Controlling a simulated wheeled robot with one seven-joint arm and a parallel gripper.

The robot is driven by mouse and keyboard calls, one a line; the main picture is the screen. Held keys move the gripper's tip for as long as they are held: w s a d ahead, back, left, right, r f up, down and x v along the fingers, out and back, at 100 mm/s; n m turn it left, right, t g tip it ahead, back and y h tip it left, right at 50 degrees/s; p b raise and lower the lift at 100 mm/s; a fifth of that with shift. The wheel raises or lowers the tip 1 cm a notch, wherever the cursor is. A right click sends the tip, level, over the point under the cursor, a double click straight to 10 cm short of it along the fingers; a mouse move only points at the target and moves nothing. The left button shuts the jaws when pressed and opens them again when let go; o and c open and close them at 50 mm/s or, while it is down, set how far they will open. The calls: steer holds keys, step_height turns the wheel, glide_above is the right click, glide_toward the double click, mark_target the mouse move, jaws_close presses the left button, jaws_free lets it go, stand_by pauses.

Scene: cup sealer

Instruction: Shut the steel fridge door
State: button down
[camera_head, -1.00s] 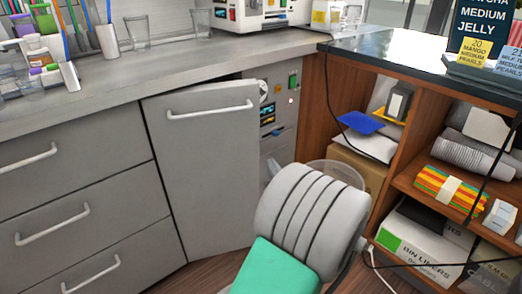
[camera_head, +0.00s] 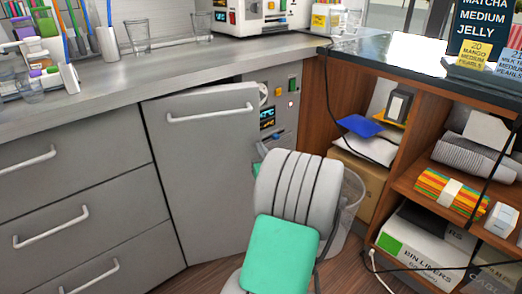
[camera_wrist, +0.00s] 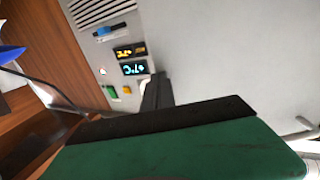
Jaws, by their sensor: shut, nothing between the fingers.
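The steel fridge door (camera_head: 205,170) stands partly open in the head view, with a bar handle (camera_head: 212,114) near its top. Its right edge is swung out from the grey control panel (camera_head: 283,100). In the wrist view the door (camera_wrist: 230,60) fills the upper right as a plain grey face, and the panel's lit displays (camera_wrist: 132,60) show at left. My gripper (camera_wrist: 158,90) is shut and empty, its dark fingers beside the door's edge, near the panel. Whether it touches the door I cannot tell.
Drawers (camera_head: 70,180) with bar handles lie left of the door. A clear bin (camera_head: 351,205) stands on the floor right of my arm. A wooden shelf unit (camera_head: 405,150) with boxes and a trailing black cable is at right. The counter (camera_head: 190,66) runs above the door.

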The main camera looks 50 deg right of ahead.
steer(key=x, duration=0.9)
steer(key=shift+w+a+f, duration=0.1)
steer(key=shift+w, duration=0.1)
steer(key=shift+s, duration=0.1)
